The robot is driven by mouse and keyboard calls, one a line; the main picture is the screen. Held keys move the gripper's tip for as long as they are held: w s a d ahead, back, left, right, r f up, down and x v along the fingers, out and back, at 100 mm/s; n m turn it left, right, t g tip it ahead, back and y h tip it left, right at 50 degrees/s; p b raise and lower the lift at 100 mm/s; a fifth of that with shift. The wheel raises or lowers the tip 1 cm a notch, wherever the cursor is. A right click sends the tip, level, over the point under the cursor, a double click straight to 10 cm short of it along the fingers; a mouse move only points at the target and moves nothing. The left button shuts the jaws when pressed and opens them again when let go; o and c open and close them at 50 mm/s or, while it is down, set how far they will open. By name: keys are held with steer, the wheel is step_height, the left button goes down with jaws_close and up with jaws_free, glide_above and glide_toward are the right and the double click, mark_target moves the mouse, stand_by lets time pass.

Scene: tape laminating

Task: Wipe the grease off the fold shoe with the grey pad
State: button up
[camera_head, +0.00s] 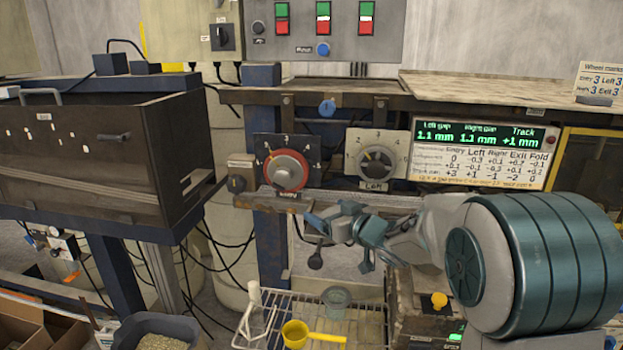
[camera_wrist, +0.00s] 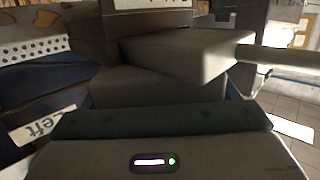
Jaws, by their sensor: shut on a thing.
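My gripper (camera_head: 347,226) is in front of the bench, just below and right of the red dial, in the head view. It is shut on the grey pad (camera_head: 330,221), which shows as a small grey shape at the fingertips. In the wrist view a grey block (camera_wrist: 150,88), which looks like the pad, lies between the blue finger edges. A paler block (camera_wrist: 190,52) lies just beyond it; I cannot tell whether they touch. I cannot make out the fold shoe or any grease for certain; the gripper and pad cover part of that area.
A red dial (camera_head: 287,170) and a grey dial (camera_head: 376,162) face me above the gripper. A wire rack (camera_head: 318,310) below holds a yellow scoop (camera_head: 297,333) and a grey-green cup (camera_head: 337,300). A dark cabinet (camera_head: 95,150) stands left. A "Left" label (camera_wrist: 42,122) is close by in the wrist view.

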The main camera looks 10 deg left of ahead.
steer(key=d, duration=0.2)
steer(key=shift+d, duration=0.3)
steer(key=shift+f, duration=0.2)
steer(key=shift+w+a+b, duration=0.1)
steer(key=shift+a+b, duration=0.6)
steer(key=shift+a, duration=2.9)
step_height(320, 180, up, 4)
steer(key=p, duration=0.2)
steer(key=shift+p, duration=0.4)
step_height(320, 180, up, 4)
steer(key=p, duration=0.4)
steer(key=shift+a+r, duration=0.1)
steer(key=shift+r, duration=0.1)
